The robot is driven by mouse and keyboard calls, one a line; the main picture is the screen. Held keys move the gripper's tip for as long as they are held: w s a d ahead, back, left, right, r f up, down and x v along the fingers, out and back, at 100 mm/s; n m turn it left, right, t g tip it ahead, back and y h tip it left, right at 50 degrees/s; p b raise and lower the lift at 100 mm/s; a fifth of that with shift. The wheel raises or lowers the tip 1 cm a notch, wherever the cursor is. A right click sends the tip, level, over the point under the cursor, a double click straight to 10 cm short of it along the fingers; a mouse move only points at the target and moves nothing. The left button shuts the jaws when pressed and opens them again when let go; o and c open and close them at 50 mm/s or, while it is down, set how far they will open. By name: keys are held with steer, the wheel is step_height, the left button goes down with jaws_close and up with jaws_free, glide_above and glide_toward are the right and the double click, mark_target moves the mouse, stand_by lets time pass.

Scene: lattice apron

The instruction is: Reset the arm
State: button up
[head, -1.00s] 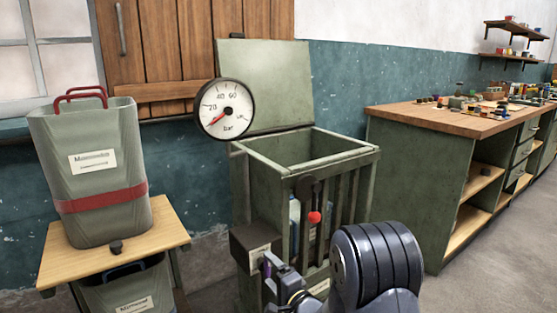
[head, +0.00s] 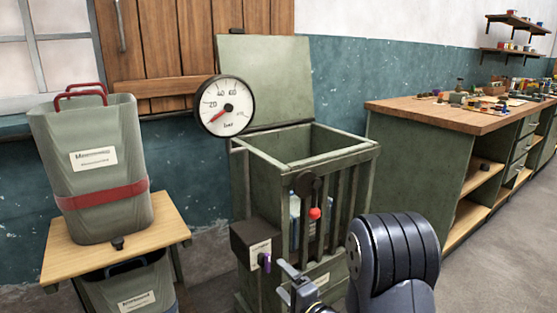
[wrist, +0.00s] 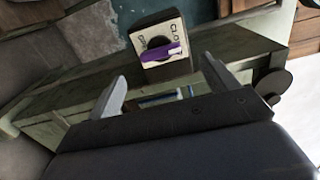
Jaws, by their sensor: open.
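My gripper (head: 288,283) is at the lower middle of the head view, in front of the green slatted cabinet (head: 258,188). In the wrist view my gripper (wrist: 160,88) has its two grey fingers spread wide with nothing between them. Beyond the fingertips is a dark box with a pale label plate (wrist: 157,40) and a purple knob (wrist: 161,52). The gripper is apart from the knob. In the head view the purple knob (head: 264,262) sits on the box (head: 252,246) at the cabinet's lower left front.
A round gauge (head: 225,105) stands above the cabinet, its lid raised. A red-tipped lever (head: 314,213) is on the front slats. A grey-green bin (head: 97,180) stands on a small wooden table (head: 62,253) at left. A workbench (head: 440,117) is at right. Floor is clear between.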

mark_target(269, 266)
steer(key=x, duration=0.5)
steer(key=shift+w+a+b, duration=0.1)
steer(key=shift+a+b, duration=0.05)
steer(key=shift+b, duration=0.25)
steer(key=shift+w+a+f, duration=0.1)
steer(key=shift+w+a, duration=0.05)
steer(key=shift+w, duration=0.15)
steer(key=n+b, duration=0.2)
steer(key=n, duration=0.2)
steer(key=shift+n, duration=0.3)
steer(key=n+b, duration=0.2)
steer(key=n, duration=0.3)
steer(key=n+b, duration=0.2)
steer(key=n, duration=0.2)
steer(key=n+b, duration=0.2)
steer(key=n, duration=0.2)
steer(key=shift+n, duration=0.4)
steer(key=shift+v, duration=1.1)
